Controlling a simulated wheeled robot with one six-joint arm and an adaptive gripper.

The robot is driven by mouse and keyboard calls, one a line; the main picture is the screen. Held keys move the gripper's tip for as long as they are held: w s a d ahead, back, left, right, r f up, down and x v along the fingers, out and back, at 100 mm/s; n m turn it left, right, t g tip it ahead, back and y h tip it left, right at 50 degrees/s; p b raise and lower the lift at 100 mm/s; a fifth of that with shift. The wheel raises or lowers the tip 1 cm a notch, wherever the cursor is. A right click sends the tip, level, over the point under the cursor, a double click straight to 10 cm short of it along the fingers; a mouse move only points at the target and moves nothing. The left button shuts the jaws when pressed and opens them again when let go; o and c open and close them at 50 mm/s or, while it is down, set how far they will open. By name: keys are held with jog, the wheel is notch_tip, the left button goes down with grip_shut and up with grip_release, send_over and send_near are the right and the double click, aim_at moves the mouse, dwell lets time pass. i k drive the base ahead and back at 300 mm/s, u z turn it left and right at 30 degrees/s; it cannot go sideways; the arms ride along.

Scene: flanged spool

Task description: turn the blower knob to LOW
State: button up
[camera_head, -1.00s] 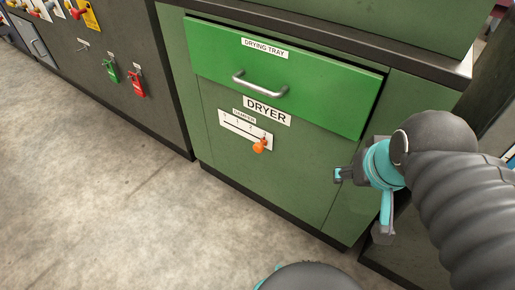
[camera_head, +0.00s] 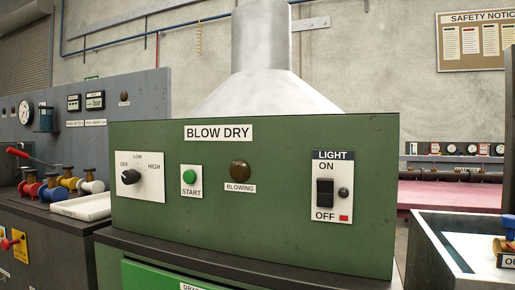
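The blower knob (camera_head: 130,177) is a round black knob on a white plate at the left of the green BLOW DRY panel (camera_head: 280,240). Its plate is marked OFF at upper left, LOW at the top and HIGH at the right. The knob's pointer seems to face upper left, towards OFF, but it is too small to be sure. My gripper and arm are outside this view, so nothing of mine is seen touching the knob.
Right of the knob are a green START button (camera_head: 190,177), a brown BLOWING lamp (camera_head: 240,171) and a black LIGHT switch (camera_head: 325,192). Several coloured spools (camera_head: 50,188) and a white tray (camera_head: 86,206) lie at left. A metal hood (camera_head: 264,85) rises behind the panel.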

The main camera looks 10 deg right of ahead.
aim_at(131, 176)
jog(key=k, duration=0.45)
jog(key=u, duration=0.85)
jog(key=i, duration=1.1)
jog(key=z, duration=0.05)
